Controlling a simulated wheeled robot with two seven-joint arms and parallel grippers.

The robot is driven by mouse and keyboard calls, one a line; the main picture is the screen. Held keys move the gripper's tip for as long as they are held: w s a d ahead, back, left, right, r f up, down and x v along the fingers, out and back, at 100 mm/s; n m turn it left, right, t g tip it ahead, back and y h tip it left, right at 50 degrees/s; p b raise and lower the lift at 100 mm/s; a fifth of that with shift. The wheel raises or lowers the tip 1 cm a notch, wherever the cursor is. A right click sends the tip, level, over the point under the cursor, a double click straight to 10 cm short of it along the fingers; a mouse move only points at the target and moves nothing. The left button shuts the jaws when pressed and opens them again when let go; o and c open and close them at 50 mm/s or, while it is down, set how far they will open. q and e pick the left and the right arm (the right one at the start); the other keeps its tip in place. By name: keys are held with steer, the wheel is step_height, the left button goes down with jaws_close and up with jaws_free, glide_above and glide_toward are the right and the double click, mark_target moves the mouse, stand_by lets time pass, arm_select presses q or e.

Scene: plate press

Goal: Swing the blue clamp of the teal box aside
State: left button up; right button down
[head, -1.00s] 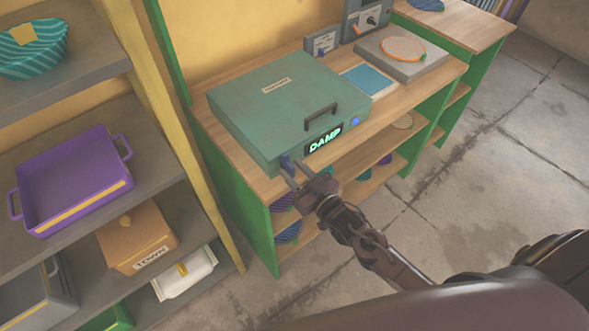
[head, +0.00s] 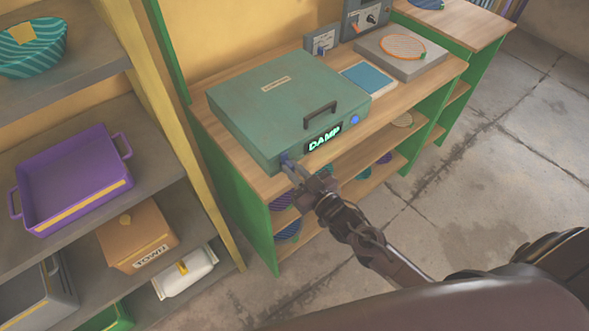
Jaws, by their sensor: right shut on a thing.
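The teal box (head: 262,95) sits closed on the wooden bench, with a black handle (head: 320,114) on its lid and a lit "DAMP" display (head: 324,138) on its front. The blue clamp (head: 284,157) is at the left end of the box's front face, partly hidden by the fingers. My right gripper (head: 292,169) reaches in from the lower right and is shut on the blue clamp. A round blue button (head: 355,119) is at the right end of the front face. My left gripper is not in view.
The wooden bench top (head: 445,70) carries a blue pad (head: 368,79) and a grey slab (head: 402,59) with an orange ring (head: 402,47). Shelves at the left hold a purple tray (head: 72,184) and a tan box (head: 137,237). The floor in front is clear.

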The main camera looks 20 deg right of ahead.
steer(key=n, duration=0.9)
steer(key=a+f+n, duration=0.1)
steer(key=n, duration=0.3)
steer(key=shift+s+n, duration=0.2)
steer(key=shift+n, duration=0.2)
steer(key=shift+f+n, duration=0.15)
steer(key=shift+n, duration=1.65)
steer(key=c, duration=1.4)
jaws_free()
steer(key=shift+c, duration=0.2)
steer(key=b+v, duration=0.1)
steer(key=v, duration=0.6)
steer(key=shift+s, duration=0.4)
